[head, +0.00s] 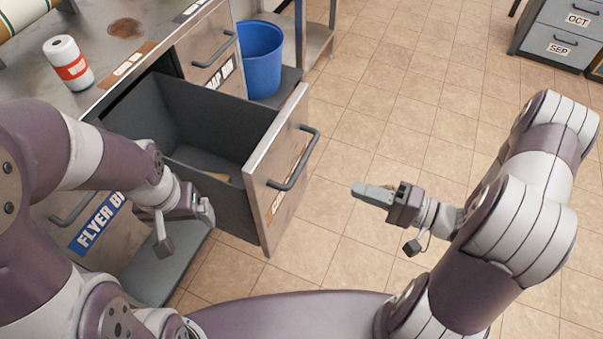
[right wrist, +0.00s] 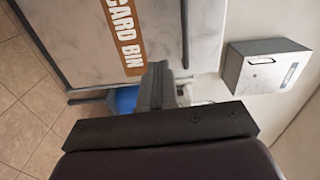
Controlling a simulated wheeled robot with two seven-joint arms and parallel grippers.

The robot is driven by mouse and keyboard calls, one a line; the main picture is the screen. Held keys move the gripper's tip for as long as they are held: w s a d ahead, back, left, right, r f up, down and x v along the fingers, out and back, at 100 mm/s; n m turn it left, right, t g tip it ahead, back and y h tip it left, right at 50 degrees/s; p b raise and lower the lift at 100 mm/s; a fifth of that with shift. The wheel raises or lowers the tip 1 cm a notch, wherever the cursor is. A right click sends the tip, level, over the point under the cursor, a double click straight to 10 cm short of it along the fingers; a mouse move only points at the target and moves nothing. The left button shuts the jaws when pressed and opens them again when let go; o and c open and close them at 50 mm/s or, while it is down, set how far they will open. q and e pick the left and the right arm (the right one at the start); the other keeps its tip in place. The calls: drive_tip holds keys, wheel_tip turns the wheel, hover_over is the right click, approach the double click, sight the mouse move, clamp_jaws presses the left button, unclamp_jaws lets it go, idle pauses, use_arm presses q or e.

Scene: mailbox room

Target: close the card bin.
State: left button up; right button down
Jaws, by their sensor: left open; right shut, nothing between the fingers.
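The card bin (head: 190,110) is a dark grey drawer pulled far out of the counter, with a light metal front (head: 272,185) and a dark bar handle (head: 303,158). Something tan lies on its floor. Its orange label reads CARD BIN in the right wrist view (right wrist: 122,35). My right gripper (head: 368,192) is shut and empty, out in front of the bin front and apart from the handle. Its fingers show in the right wrist view (right wrist: 156,85). My left gripper (head: 206,211) is open, near the bin's near side; whether it touches is unclear.
The scrap bin drawer (head: 208,50), behind the card bin, looks shut. A flyer bin (head: 95,225) is at lower left. A blue bucket (head: 260,58) stands beyond. A paper roll (head: 68,62) is on the counter (head: 105,50). The tiled floor (head: 390,105) is clear.

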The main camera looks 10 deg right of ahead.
sight(288, 163)
drive_tip(key=shift+m, duration=0.3)
drive_tip(key=b+x, duration=0.3)
drive_tip(key=x, duration=1)
drive_tip(key=shift+w+a+b, duration=0.25)
drive_tip(key=shift+a+b, duration=0.05)
drive_tip(key=shift+b, duration=0.05)
drive_tip(key=shift+a, duration=0.1)
drive_tip(key=shift+w+r, duration=0.1)
drive_tip(key=shift+a, duration=0.2)
drive_tip(key=x, duration=3.4)
drive_tip(key=shift+r, duration=0.2)
